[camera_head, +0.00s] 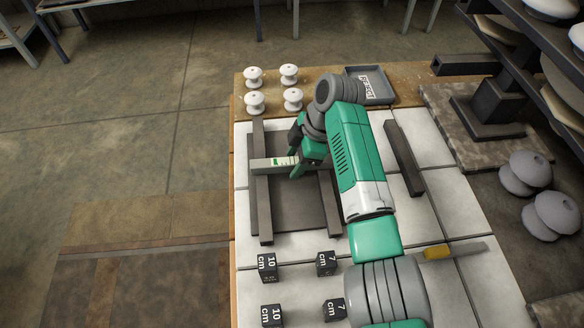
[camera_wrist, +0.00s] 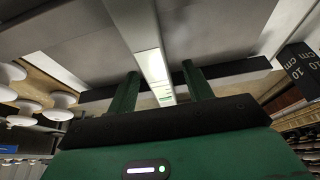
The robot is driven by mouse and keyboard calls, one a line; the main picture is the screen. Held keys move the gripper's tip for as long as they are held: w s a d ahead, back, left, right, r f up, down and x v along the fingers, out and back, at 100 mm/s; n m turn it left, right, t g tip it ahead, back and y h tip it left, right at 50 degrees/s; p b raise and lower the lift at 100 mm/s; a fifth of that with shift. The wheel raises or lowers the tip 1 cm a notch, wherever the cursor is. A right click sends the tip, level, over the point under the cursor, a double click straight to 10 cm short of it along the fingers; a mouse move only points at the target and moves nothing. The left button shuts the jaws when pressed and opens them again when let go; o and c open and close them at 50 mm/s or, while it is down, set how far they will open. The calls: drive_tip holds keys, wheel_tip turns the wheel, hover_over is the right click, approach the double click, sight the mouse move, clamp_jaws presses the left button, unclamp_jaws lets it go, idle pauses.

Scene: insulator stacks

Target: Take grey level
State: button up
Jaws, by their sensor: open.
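The grey level (camera_head: 261,166) lies across two dark parallel rails on the table in the head view, with a pale and green vial section along its middle. My gripper (camera_head: 297,170) is over the level's right part, with its fingers pointing down and open. In the wrist view the level (camera_wrist: 138,34) runs from the top edge down between my two fingers (camera_wrist: 161,88), with visible gaps on both sides. My wrist partly hides the level's right end in the head view.
Several white insulators (camera_head: 254,76) stand at the back left, beside a grey tray (camera_head: 379,88). A dark bar (camera_head: 403,158) lies right of my arm. Marked 10 cm (camera_head: 267,267) and 7 cm (camera_head: 326,263) cubes stand in front. A yellow-handled tool (camera_head: 437,253) lies at right.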

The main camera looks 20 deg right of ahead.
drive_tip(key=shift+w+a+f, duration=0.1)
drive_tip(key=shift+w+f, duration=0.05)
clamp_jaws()
